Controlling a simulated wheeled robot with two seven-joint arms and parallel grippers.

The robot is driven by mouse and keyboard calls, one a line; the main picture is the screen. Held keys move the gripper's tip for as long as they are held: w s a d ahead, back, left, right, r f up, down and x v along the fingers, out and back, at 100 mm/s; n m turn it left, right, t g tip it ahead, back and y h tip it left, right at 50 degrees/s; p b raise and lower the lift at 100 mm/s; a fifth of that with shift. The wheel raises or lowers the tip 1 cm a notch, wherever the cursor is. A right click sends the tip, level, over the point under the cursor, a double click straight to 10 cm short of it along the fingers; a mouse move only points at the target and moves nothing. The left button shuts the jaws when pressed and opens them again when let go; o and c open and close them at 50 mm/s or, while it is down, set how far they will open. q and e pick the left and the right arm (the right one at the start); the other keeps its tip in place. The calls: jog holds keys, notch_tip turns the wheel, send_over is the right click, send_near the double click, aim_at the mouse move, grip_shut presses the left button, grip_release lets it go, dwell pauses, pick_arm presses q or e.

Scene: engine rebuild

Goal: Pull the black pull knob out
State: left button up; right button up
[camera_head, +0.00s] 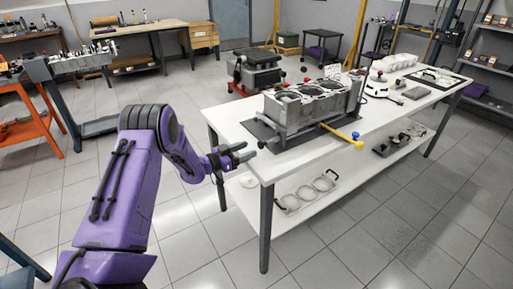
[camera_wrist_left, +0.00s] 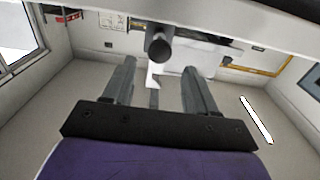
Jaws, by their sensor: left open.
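The black pull knob (camera_wrist_left: 159,48) shows in the left wrist view as a dark round-ended cylinder near the top middle. It lies beyond my left gripper's fingertips, roughly centred between them, with a gap and nothing in the jaws. My left gripper (camera_wrist_left: 153,67) is open and empty. In the head view my left gripper (camera_head: 246,153) is at the left end of the white workbench, close to its edge. I cannot make out the knob in the head view. My right gripper is in neither view.
The white workbench (camera_head: 232,124) carries a grey engine block (camera_head: 310,108) on a dark mat and a yellow bar (camera_head: 338,134) with a blue end. Tiled floor in front is clear. An orange cart (camera_head: 30,128) stands left.

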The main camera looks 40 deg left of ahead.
pick_arm(q)
jog(key=v, duration=0.4)
jog(key=shift+s+a, duration=0.1)
jog(key=shift+s, duration=0.15)
jog(key=s+d+f+n+g+y, duration=0.25)
jog(key=s+f+n+y, duration=0.2)
jog(key=f, duration=0.35)
jog(key=s+d+f+n+g+y, duration=0.2)
jog(key=s+d+f+n+y, duration=0.25)
jog(key=f+n, duration=0.2)
jog(key=s+d+f+g, duration=0.3)
jog(key=s, duration=0.6)
jog(key=s+d+f+g, duration=0.3)
jog(key=s+f, duration=0.1)
jog(key=s, duration=0.5)
jog(key=s+d+f+g+y, duration=0.1)
jog(key=s+d+f+g, duration=0.2)
jog(key=s, duration=0.6)
jog(key=shift+d+f, duration=0.15)
jog(key=shift+d, duration=0.2)
